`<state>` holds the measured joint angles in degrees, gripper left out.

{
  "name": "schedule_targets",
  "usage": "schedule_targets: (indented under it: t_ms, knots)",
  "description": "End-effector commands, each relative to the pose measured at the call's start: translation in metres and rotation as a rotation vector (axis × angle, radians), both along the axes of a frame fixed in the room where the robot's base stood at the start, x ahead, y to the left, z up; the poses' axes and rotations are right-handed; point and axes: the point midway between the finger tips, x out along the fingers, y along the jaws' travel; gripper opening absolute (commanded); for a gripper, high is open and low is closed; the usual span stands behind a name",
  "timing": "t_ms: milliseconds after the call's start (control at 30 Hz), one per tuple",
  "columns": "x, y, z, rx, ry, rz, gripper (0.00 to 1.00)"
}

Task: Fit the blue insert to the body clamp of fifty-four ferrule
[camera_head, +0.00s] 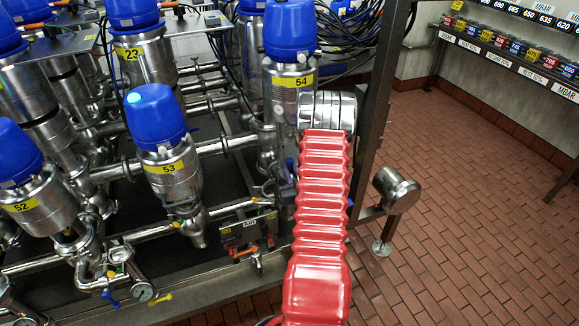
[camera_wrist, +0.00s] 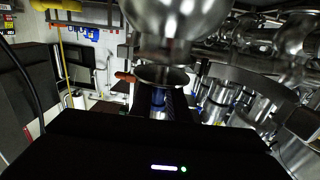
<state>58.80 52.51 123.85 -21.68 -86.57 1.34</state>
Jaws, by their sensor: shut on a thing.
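Valve 54 (camera_head: 290,70), a steel body with a blue cap and a yellow "54" band, stands on the rack just left of the end of my red arm. Its body clamp cannot be made out in the head view, where my arm hides part of the lower body. My gripper (camera_wrist: 157,105) shows in the wrist view with its dark fingers pointing forward, shut on a small blue piece (camera_wrist: 158,97), apparently the blue insert. A shiny rounded steel body (camera_wrist: 165,18) with a flared rim is directly ahead; contact cannot be told. The head view hides the gripper.
Valve 53 (camera_head: 166,150) and valve 52 (camera_head: 38,195) stand to the left among steel pipes. A rack post (camera_head: 375,110) rises close right of my arm. The tiled floor (camera_head: 460,220) is open on the right, below a labelled bin shelf (camera_head: 510,60).

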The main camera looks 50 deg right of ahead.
Motion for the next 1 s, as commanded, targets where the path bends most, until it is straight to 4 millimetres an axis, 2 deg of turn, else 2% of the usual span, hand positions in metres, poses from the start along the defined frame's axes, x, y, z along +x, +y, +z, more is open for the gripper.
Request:
schedule_targets:
  t_ms: [500,1000]
  knots:
    - [0.000,-0.001,-0.017,-0.002,-0.003,0.000,0.00]
    - [0.000,-0.001,-0.019,-0.003,-0.003,0.000,0.00]
